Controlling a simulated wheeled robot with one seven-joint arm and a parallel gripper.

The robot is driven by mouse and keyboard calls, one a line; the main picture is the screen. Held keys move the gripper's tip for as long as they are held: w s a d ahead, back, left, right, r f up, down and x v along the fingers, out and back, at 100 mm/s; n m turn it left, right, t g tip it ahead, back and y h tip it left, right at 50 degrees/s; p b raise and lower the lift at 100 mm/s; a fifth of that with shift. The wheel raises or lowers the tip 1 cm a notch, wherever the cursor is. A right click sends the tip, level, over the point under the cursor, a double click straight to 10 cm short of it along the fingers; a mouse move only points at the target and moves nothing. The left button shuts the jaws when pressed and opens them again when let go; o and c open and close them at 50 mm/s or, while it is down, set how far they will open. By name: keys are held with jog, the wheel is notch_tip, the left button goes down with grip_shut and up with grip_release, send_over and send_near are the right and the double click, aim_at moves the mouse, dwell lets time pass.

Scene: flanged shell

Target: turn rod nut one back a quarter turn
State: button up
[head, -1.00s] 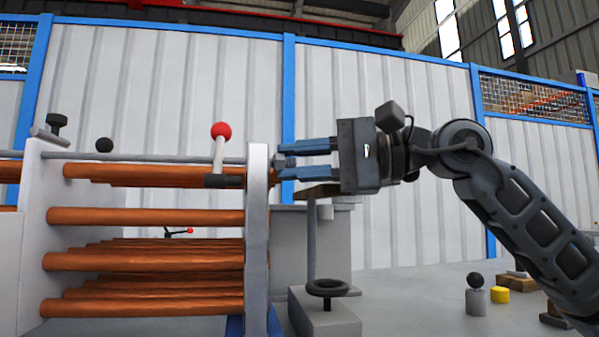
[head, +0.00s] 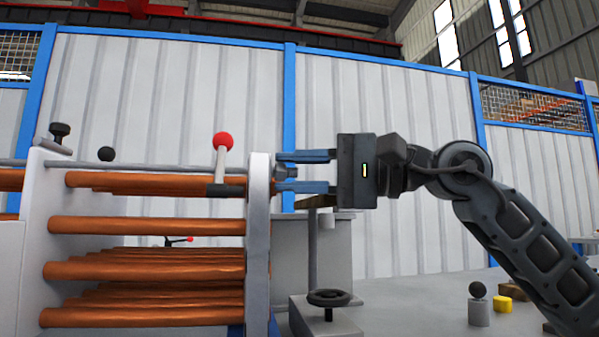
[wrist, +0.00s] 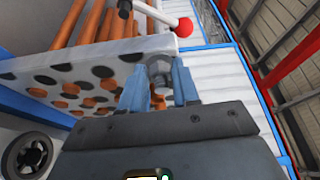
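Rod nut one (head: 281,173) is a small dark grey nut on the outer face of the white upright end plate (head: 258,230), near its top. My gripper (head: 281,172) comes in level from the right, one blue finger above the nut and one below. In the wrist view the nut (wrist: 159,70) sits between the fingertips of my gripper (wrist: 159,80) and fills the gap, so the fingers appear shut on it. The fingers hide its sides. The plate's holed face (wrist: 70,82) lies to the left there.
Copper tubes (head: 145,225) run left from the plate. A red-knobbed lever (head: 222,142) stands just left of the plate's top. A black handwheel (head: 330,298) on a grey block is below my gripper. A yellow block (head: 503,304) lies at the lower right.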

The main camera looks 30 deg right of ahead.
jog(key=o, duration=0.3)
jog(key=shift+d, duration=0.15)
jog(key=shift+o, duration=0.2)
jog(key=shift+o, duration=0.5)
notch_tip(320, 180, up, 5)
jog(key=shift+w+f+p, duration=0.1)
jog(key=shift+p, duration=1.15)
jog(key=o, duration=0.4)
jog(key=d+r, duration=0.1)
jog(key=s+d, duration=0.1)
jog(key=shift+s+d+r+p, duration=0.2)
jog(key=shift+d+r+p, duration=0.15)
jog(key=shift+p, duration=0.05)
jog(key=shift+c, duration=0.2)
jog(key=s+d+r, duration=0.1)
jog(key=d, duration=0.1)
jog(key=s+d+r+p, duration=0.1)
jog(key=d, duration=0.1)
jog(key=s+d+r+p, duration=0.1)
jog(key=s+d+r, duration=0.1)
jog(key=c, duration=0.5)
jog(key=shift+o, duration=0.2)
jog(key=shift+s+d+r, duration=0.25)
jog(key=shift+s+d, duration=0.15)
jog(key=shift+d, duration=0.25)
